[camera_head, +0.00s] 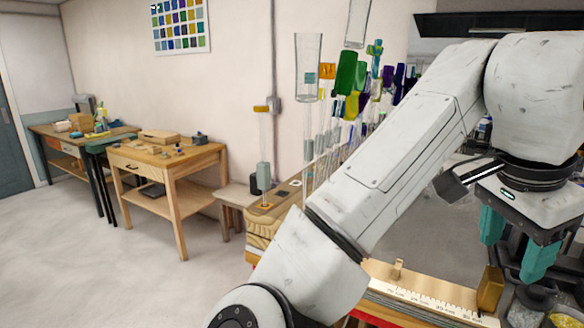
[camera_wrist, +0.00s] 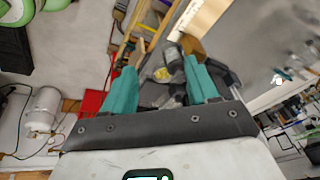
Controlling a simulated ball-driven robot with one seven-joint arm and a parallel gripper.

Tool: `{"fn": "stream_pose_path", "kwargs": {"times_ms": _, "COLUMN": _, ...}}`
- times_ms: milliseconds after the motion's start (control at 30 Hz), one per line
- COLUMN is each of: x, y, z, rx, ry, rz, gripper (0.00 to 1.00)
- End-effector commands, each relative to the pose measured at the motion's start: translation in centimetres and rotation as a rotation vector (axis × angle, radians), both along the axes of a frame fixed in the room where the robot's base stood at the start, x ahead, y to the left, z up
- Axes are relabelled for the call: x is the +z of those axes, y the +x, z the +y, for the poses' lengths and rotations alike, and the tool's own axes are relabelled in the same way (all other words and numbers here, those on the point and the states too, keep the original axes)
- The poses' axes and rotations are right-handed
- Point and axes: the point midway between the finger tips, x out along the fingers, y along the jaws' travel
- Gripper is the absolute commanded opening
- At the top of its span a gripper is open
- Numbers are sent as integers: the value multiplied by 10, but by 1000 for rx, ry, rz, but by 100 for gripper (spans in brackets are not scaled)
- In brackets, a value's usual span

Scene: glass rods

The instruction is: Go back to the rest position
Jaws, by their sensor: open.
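My gripper (camera_head: 515,246) is at the right of the head view, pointing down, with its two teal fingers apart. It hangs above the right end of the workbench area, and I see nothing between the fingers. In the wrist view my gripper (camera_wrist: 157,66) also shows open and empty, with floor and blurred tools beyond the fingertips. My white arm crosses the head view from bottom centre to upper right and hides much of the bench.
A wooden ruler strip (camera_head: 425,291) runs along the bench's front edge. Coloured glass pieces (camera_head: 348,72) and clear tubes (camera_head: 308,55) stand behind my arm. A wooden table (camera_head: 165,157) stands at the left. The floor (camera_head: 110,270) at the left is clear.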

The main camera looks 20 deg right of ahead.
Motion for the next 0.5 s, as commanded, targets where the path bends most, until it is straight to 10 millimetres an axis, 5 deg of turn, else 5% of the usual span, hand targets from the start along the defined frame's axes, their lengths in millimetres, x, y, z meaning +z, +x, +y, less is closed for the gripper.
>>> {"fn": "stream_pose_path", "kwargs": {"times_ms": 500, "x": -97, "y": 29, "z": -59, "rx": 390, "ry": -434, "rz": 74, "gripper": 59}}
